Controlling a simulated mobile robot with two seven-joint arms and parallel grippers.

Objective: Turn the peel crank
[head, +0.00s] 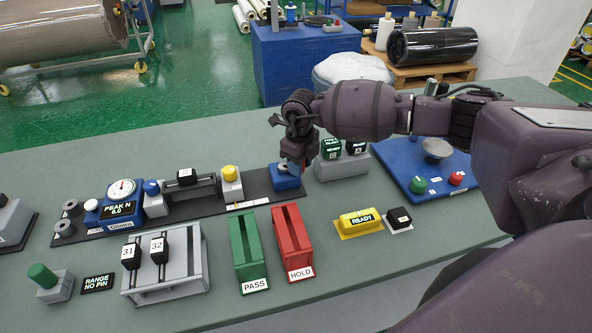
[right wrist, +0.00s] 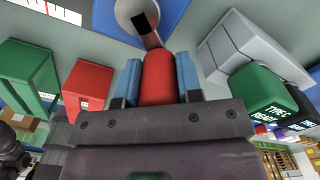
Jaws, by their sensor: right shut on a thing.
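The peel crank sits on a blue block (head: 286,183) at the right end of the dark peel tester bed (head: 222,205). In the right wrist view the crank shows as a grey round hub (right wrist: 124,12), a short arm and a red handle (right wrist: 158,82). My right gripper (head: 291,163) is over the crank, with its blue fingers closed on both sides of the red handle. In the head view the gripper hides most of the crank. The gauge block (head: 122,208) at the bed's left reads "PEAK N 6.0". My left gripper is in neither view.
A grey block with "READY" displays (head: 342,166) stands close right of the gripper. Green PASS (head: 246,250) and red HOLD (head: 292,240) slotted holders stand in front. A grey rack (head: 196,270) holds blocks 31 and 32. A display (head: 97,283) reads "RANGE NO PIN".

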